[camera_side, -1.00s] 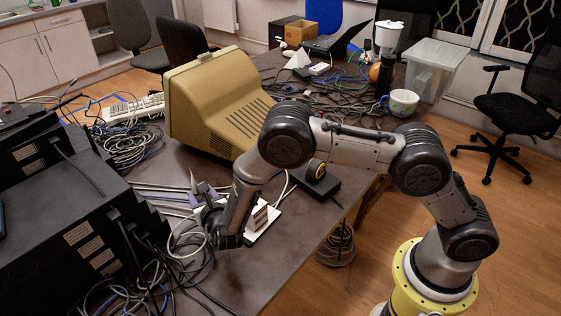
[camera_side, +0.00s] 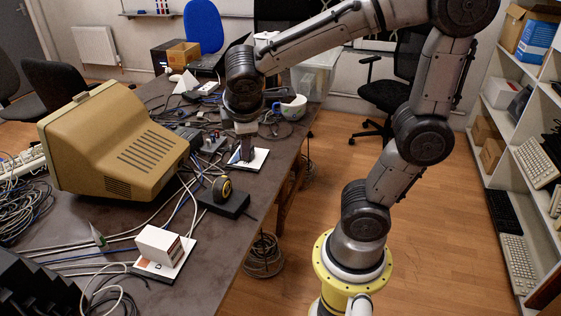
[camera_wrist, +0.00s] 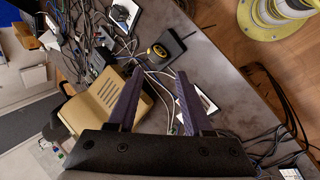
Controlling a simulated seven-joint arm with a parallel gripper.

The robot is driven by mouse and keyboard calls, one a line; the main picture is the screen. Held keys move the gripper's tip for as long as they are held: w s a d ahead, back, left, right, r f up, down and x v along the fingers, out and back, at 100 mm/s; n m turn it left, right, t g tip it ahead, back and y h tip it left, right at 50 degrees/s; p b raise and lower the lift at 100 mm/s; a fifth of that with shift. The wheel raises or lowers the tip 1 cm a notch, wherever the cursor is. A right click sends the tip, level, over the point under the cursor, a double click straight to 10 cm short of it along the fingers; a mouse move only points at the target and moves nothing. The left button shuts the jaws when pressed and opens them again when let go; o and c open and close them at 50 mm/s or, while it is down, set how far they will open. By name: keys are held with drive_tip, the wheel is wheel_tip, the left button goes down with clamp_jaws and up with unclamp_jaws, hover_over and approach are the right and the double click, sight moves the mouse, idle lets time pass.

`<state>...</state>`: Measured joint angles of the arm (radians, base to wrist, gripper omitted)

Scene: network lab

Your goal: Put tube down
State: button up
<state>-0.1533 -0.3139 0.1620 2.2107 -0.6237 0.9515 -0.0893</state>
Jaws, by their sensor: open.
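A small, pointed, greenish thing (camera_side: 97,235) stands slightly tilted among the cables at the lower left of the side view; it looks like the tube. In the wrist view a small green spot (camera_wrist: 173,130) between the fingers seems to be the same thing.
A white box (camera_side: 160,244) stands on a pad near the tube. A black block with a yellow-and-black round thing (camera_side: 221,188), a beige monitor (camera_side: 110,150), a cup (camera_side: 292,107) and many cables crowd the dark table (camera_side: 217,235). Black equipment stands lower left.

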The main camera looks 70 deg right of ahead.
drive_tip(key=s+a+m+t+y, duration=0.2)
drive_tip(key=s+a+m+y, duration=0.3)
drive_tip(key=s, duration=0.5)
drive_tip(key=shift+s+a+r+m, duration=0.35)
drive_tip(key=shift+a+r+m, duration=0.05)
drive_tip(key=shift+a+m, duration=0.4)
